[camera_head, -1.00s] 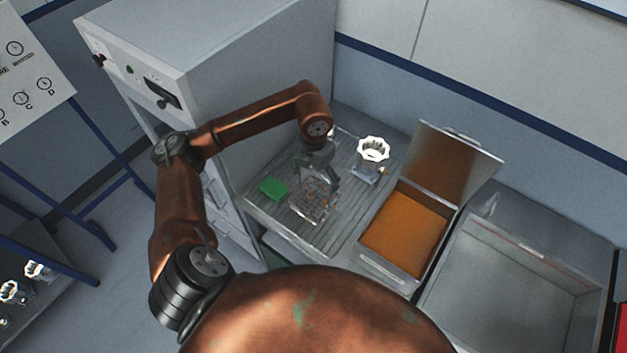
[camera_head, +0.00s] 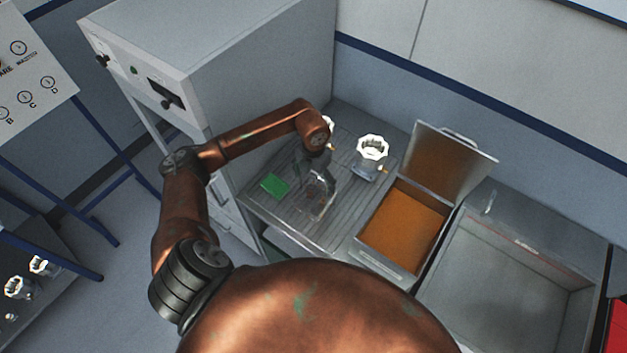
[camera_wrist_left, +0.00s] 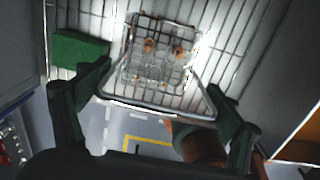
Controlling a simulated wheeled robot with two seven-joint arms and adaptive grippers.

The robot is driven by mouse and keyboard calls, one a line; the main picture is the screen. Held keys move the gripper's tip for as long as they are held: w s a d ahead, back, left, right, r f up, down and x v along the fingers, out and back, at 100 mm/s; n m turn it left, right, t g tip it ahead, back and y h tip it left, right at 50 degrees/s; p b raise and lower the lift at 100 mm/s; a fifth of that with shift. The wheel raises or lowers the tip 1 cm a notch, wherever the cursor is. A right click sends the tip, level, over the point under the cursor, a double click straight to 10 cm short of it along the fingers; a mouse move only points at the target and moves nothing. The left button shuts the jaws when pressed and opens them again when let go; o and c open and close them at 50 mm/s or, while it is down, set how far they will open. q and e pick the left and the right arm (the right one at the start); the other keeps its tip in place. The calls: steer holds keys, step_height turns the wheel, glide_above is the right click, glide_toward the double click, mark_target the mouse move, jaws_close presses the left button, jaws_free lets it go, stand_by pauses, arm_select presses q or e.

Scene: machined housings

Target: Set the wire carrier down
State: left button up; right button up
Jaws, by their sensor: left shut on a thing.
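The wire carrier (camera_head: 318,205) is a small silvery wire basket with a bar handle. In the left wrist view the wire carrier (camera_wrist_left: 160,62) shows small copper-coloured parts inside. My left gripper (camera_head: 318,180) is over it. In the wrist view the dark fingers of the left gripper (camera_wrist_left: 158,92) are at the two ends of the handle, shut on it. I cannot tell whether the basket's base touches the slats. My right gripper is not in view.
A green block (camera_head: 275,185) lies left of the carrier. A white-topped metal housing (camera_head: 371,155) stands behind it, and another is partly hidden by my arm. An open box with an orange interior (camera_head: 403,225) and a grey bin (camera_head: 515,275) are to the right. A grey cabinet (camera_head: 225,70) stands at left.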

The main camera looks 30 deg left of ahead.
arm_select(q)
steer(key=shift+f, duration=0.2)
steer(key=o, duration=1.5)
steer(key=shift+r, duration=0.1)
step_height(320, 180, up, 11)
steer(key=shift+r+b, duration=0.15)
steer(key=shift+b, duration=1.1)
steer(key=shift+r, duration=0.5)
